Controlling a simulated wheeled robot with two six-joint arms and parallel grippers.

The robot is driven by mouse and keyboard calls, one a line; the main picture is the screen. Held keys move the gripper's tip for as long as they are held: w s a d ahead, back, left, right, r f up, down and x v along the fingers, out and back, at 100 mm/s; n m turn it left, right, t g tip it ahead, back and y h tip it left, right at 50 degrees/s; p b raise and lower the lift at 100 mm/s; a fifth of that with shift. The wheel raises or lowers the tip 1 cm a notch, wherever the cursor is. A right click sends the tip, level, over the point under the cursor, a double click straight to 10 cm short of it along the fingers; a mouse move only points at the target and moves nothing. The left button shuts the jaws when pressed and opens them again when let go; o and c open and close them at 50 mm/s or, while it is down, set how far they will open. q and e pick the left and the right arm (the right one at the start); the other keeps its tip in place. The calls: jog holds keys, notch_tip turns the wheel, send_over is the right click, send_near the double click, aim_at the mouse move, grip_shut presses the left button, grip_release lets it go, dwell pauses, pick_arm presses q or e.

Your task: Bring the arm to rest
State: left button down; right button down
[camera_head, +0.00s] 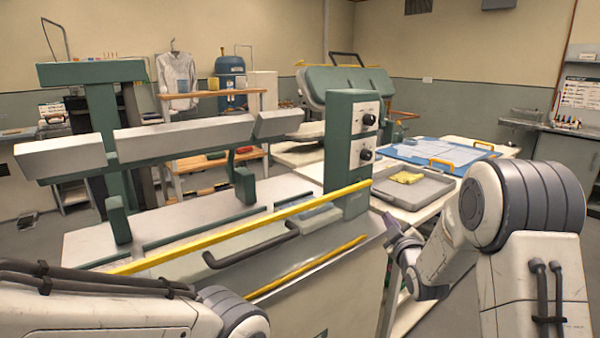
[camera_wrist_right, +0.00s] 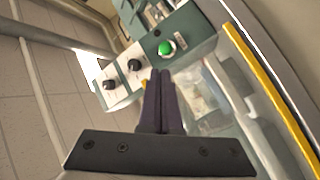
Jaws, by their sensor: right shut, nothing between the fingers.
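My right arm comes in from the right in the head view, bent at a large grey-banded joint. My right gripper (camera_head: 396,232) is in front of the right end of the machine, beside its green control post (camera_head: 346,150). In the right wrist view the dark fingers of my right gripper (camera_wrist_right: 160,80) are together with nothing between them. Beyond the fingertips are a control panel with a green button (camera_wrist_right: 166,48) and dark knobs (camera_wrist_right: 135,65). My left arm shows at the lower left of the head view; its gripper is out of the picture.
The machine's yellow rail (camera_head: 230,232) and black handle (camera_head: 250,246) run across the front. A table at the right holds a grey tray (camera_head: 436,190) with a yellow cloth (camera_head: 407,177) and a blue board (camera_head: 425,150). A shirt (camera_head: 177,76) hangs at the back.

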jog(key=s+a+m+g+y+p, duration=0.25)
jog(key=s+a+g+p, duration=0.45)
jog(key=s+a, duration=1.1)
jog(key=s+r+g+h+p, duration=0.1)
jog(key=s+g, duration=1)
jog(key=s, duration=1.6)
jog(key=shift+s+a+r+h+p, duration=0.15)
jog(key=shift+a+r+h+p, duration=0.05)
jog(key=shift+r+h+p, duration=0.2)
